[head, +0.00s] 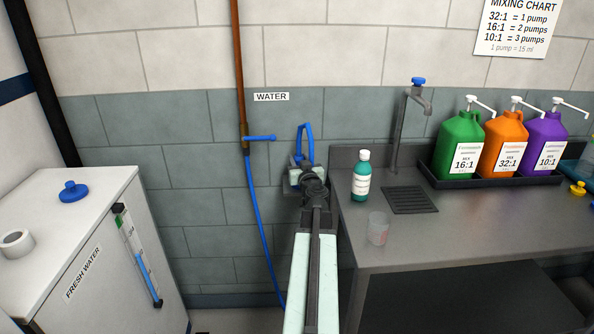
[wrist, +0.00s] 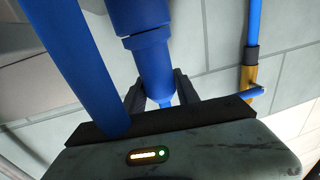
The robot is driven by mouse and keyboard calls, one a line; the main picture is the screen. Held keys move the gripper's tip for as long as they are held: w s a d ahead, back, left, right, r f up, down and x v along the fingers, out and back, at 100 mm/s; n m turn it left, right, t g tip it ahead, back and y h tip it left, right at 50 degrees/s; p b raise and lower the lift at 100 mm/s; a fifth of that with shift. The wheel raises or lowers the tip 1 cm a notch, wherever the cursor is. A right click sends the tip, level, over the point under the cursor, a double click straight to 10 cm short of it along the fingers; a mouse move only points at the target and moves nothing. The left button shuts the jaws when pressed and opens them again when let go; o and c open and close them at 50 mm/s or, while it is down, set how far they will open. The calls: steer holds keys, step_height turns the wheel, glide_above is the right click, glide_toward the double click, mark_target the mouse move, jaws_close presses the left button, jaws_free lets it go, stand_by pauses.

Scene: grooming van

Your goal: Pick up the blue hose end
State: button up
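My gripper (head: 305,170) is raised in front of the tiled wall, left of the steel counter. In the wrist view its two dark fingers (wrist: 160,92) stand on either side of the blue hose end (wrist: 153,62) and appear to press on it. The hose end has a wide collar and narrows to a tip between the fingers. A strip of blue hose (wrist: 80,60) crosses close to the camera at left. In the head view a blue loop of hose (head: 306,136) rises above my gripper; my arm hides part of it.
A copper pipe with a blue tap (head: 260,138) and hanging blue hose (head: 259,215) is on the wall at left. The counter (head: 470,225) holds a teal bottle (head: 361,176), clear cup (head: 378,229) and coloured jugs. A white fresh water tank (head: 100,200) stands left.

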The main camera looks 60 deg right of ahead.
jaws_close()
steer(key=shift+r, duration=0.1)
